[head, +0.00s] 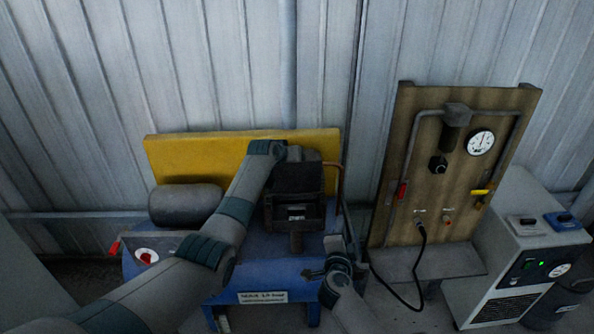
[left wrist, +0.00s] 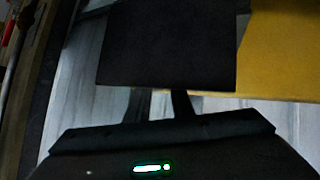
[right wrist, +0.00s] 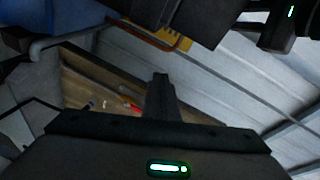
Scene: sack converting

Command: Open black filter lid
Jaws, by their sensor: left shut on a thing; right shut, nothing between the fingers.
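The black filter box (head: 294,212) stands on the blue machine, in front of the yellow board. My left arm reaches over to its top from the left. In the left wrist view the black filter lid (left wrist: 165,45) shows as a broad dark panel, with the fingers of my left gripper (left wrist: 160,98) at its edge. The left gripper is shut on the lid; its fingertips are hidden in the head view.
The blue machine (head: 185,275) carries a dark cylinder (head: 186,204) and a red switch (head: 146,256). A yellow board (head: 200,155) stands behind. To the right are a brown panel (head: 455,165) with gauge and pipes, a black cable (head: 400,292) and a white unit (head: 515,240).

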